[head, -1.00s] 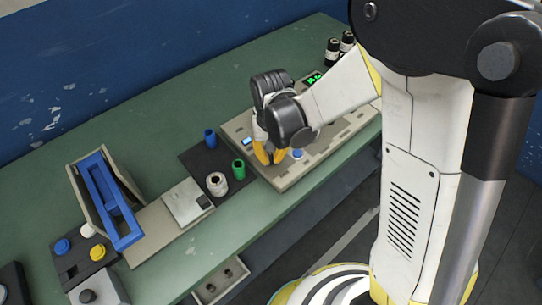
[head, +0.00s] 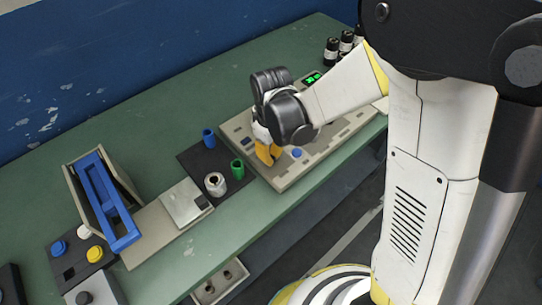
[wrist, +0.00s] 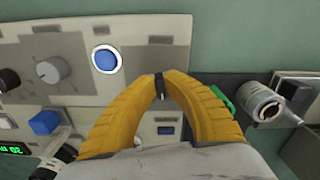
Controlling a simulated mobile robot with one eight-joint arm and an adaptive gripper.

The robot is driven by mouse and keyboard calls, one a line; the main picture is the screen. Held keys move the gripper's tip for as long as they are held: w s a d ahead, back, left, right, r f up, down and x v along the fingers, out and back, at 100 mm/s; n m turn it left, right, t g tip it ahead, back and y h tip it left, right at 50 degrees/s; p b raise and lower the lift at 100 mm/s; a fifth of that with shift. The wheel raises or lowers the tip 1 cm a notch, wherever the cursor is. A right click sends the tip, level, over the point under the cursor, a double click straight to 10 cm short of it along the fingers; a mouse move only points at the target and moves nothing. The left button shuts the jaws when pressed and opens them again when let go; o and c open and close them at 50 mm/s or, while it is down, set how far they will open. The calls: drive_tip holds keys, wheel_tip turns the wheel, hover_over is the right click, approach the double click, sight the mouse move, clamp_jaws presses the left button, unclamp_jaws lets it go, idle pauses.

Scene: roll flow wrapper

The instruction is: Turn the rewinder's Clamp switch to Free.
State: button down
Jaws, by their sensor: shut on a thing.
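The rewinder (head: 290,175) is a beige panel unit on the green bench, and it also shows in the wrist view (wrist: 140,25). My gripper (head: 267,162) is over its left part, yellow fingers pointing down. In the wrist view my gripper (wrist: 160,80) is shut, its fingertips pinching a small black switch lever (wrist: 159,88) that stands on the panel. The fingers hide most of the switch. Its label and setting cannot be read, so I cannot confirm that it is the Clamp switch.
Black bottles (head: 345,42) stand behind.

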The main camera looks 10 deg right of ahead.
sight(272, 156)
drive_tip(key=shift+w+n, duration=0.1)
drive_tip(key=shift+n, duration=1.8)
drive_tip(key=c, duration=1.5)
unclamp_jaws()
wheel_tip(272, 156, up, 12)
